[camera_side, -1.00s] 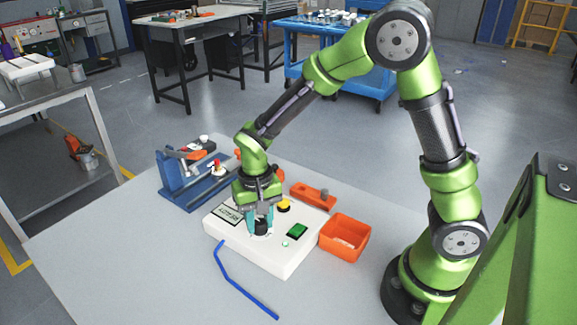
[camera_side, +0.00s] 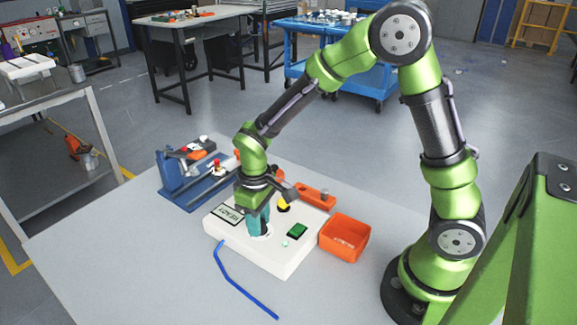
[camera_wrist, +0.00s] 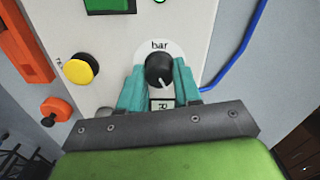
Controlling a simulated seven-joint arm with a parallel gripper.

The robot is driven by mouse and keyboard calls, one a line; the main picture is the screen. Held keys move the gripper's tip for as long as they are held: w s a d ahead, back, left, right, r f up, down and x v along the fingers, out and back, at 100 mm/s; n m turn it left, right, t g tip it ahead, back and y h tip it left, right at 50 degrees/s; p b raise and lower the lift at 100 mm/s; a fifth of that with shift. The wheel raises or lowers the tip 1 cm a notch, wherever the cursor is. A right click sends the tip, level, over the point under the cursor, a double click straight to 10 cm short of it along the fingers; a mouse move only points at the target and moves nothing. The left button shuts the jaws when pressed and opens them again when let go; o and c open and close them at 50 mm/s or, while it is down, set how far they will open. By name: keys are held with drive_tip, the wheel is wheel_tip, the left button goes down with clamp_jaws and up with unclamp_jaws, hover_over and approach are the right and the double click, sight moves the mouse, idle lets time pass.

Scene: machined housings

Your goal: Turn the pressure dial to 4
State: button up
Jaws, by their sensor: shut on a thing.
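The pressure dial is a black round knob (camera_wrist: 159,70) with a pale pointer line, on a white disc marked "bar". In the wrist view its pointer slants toward the lower right; I cannot read the numbers around it. My gripper (camera_wrist: 160,84) has teal fingers on either side of the knob and is shut on it. In the side view my gripper (camera_side: 259,226) points down at the white panel box (camera_side: 278,266), and its fingers hide the knob. The panel's display (camera_side: 226,214) shows READY.
An orange bin (camera_side: 345,238) stands to the right, with an orange part (camera_side: 313,195) behind the panel. A blue rod (camera_side: 240,285) lies in front. A blue vise-like fixture (camera_side: 185,185) stands at the left.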

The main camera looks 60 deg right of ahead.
idle(0.3)
drive_tip(key=o, duration=1)
drive_tip(key=shift+o, duration=0.2)
drive_tip(key=shift+r, duration=0.15)
wheel_tip(320, 180, up, 17)
drive_tip(key=shift+f, duration=0.2)
